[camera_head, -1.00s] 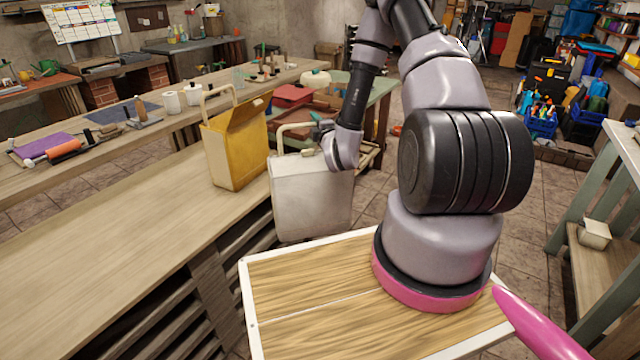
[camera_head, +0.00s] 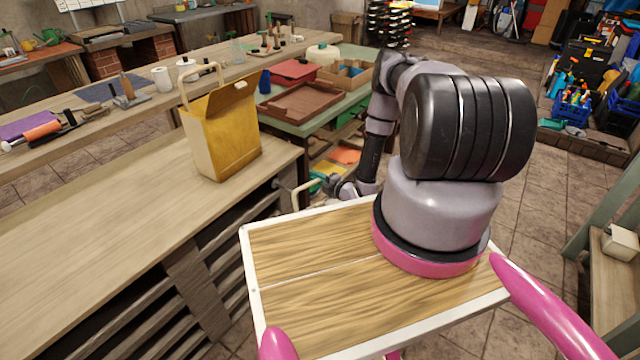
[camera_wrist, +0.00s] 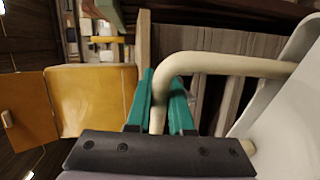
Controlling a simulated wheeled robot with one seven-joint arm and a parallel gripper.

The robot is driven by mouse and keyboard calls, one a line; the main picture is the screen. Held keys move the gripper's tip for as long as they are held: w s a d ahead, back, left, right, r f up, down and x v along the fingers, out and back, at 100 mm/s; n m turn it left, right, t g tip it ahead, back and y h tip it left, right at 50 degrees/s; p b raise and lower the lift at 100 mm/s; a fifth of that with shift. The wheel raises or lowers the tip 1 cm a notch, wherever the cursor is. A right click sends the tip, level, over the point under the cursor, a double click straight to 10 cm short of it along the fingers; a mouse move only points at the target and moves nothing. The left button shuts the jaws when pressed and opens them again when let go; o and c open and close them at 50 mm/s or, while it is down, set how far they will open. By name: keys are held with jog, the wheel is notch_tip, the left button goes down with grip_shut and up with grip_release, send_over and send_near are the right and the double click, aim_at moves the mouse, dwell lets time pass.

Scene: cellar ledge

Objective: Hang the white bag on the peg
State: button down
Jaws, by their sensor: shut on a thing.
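The white bag's handle (camera_wrist: 225,64) is a cream loop in the wrist view, and its pale body (camera_wrist: 285,110) fills the right edge. My gripper (camera_wrist: 163,92) has teal fingers shut around one leg of the handle. In the head view my gripper (camera_head: 332,187) is low beside the end of the wooden counter. Only the handle (camera_head: 306,184) shows clearly there; the bag's body is mostly hidden behind my own deck. A small dark fitting (camera_head: 281,184) sticks out near the counter's end, but I cannot tell whether it is the peg.
A yellow bag (camera_head: 228,138) stands upright on the wooden counter (camera_head: 130,215), near its end. A green table (camera_head: 295,127) with a brown tray (camera_head: 300,103) stands beyond. Shelf slats (camera_head: 205,265) line the counter's side.

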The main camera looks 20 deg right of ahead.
jog(key=shift+n+y, duration=0.3)
jog(key=shift+w+a+f, duration=0.65)
jog(key=shift+w+a, duration=0.6)
jog(key=shift+w, duration=0.25)
jog(key=shift+w+a+f, duration=0.65)
jog(key=shift+w+a, duration=0.55)
jog(key=shift+w, duration=0.25)
jog(key=shift+w+a+f, duration=0.65)
jog(key=shift+w+a, duration=0.6)
jog(key=shift+w, duration=0.25)
jog(key=shift+w+a+f, duration=0.15)
jog(key=shift+w+f, duration=0.05)
jog(key=shift+f, duration=0.2)
jog(key=shift+w+a+f, duration=0.1)
jog(key=shift+w+f, duration=0.1)
jog(key=shift+f, duration=0.2)
jog(key=shift+w+a+f, duration=0.1)
jog(key=shift+f, duration=0.45)
